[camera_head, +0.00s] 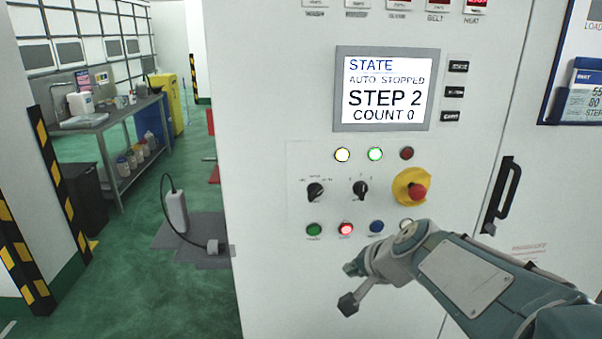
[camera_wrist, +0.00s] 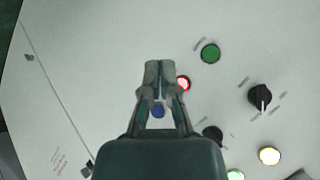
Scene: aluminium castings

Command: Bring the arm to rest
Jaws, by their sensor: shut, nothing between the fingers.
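My gripper (camera_wrist: 159,68) is shut and empty in the wrist view. Its two fingertips lie together in front of the white control panel, beside the red lit button (camera_wrist: 183,83) in that picture. A blue button (camera_wrist: 158,110) shows between the finger links. I cannot tell the gap between the fingertips and the panel. In the head view my arm (camera_head: 465,275) reaches in from the lower right, its wrist bent in front of the cabinet (camera_head: 275,270), below the button row. The fingertips are hard to make out there.
The panel bears a screen (camera_head: 387,88) reading "STEP 2", a green button (camera_head: 313,229), rotary switches and a red emergency stop (camera_head: 416,192) close above my arm. A black door handle (camera_head: 502,196) juts out at right. Green floor and a bench (camera_head: 105,125) lie at left.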

